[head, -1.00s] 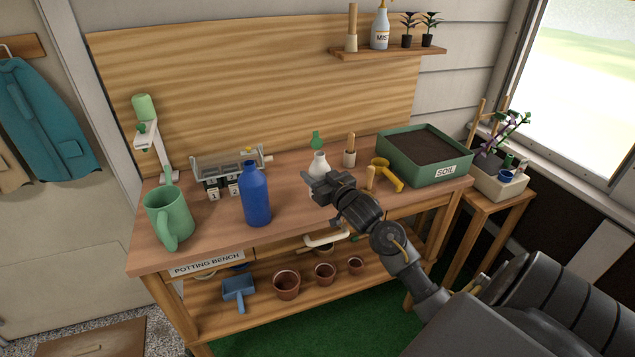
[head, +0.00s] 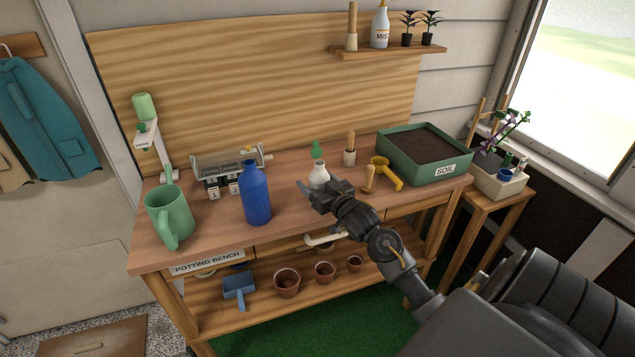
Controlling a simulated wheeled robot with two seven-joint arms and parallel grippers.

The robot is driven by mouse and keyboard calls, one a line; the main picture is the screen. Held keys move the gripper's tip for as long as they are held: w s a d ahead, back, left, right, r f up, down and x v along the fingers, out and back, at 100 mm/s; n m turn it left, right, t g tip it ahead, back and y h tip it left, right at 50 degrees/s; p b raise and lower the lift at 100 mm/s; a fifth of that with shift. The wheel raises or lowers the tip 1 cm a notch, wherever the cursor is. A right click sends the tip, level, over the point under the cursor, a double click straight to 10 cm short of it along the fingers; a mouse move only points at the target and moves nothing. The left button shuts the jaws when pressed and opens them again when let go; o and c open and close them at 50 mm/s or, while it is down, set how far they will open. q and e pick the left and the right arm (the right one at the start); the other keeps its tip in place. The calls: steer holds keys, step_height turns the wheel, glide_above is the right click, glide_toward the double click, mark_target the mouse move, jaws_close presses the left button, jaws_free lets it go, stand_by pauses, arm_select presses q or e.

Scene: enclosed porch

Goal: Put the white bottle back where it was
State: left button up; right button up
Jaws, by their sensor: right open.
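The small white bottle (head: 319,173) stands upright on the potting bench (head: 220,222), right of the blue bottle (head: 256,195). A green piece (head: 317,150) shows just above or behind its neck. My right gripper (head: 306,190) is open and empty in front of the white bottle. Its fingers point left and partly cover the bottle's lower part; I cannot tell whether they touch it. My left gripper is not in view.
A green watering can or mug (head: 170,217) stands at the bench's left. A yellow tool (head: 386,174), a wooden-handled tool (head: 369,180) and the soil tray (head: 455,167) lie to the right. A shelf (head: 390,51) hangs above.

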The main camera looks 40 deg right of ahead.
steer(key=shift+r, duration=0.1)
steer(key=shift+s, duration=0.15)
steer(key=s+a+b, duration=0.1)
steer(key=s, duration=1)
steer(key=shift+s+a+b, duration=0.15)
steer(key=shift+s+b, duration=0.15)
steer(key=shift+s, duration=0.05)
steer(key=shift+r, duration=0.1)
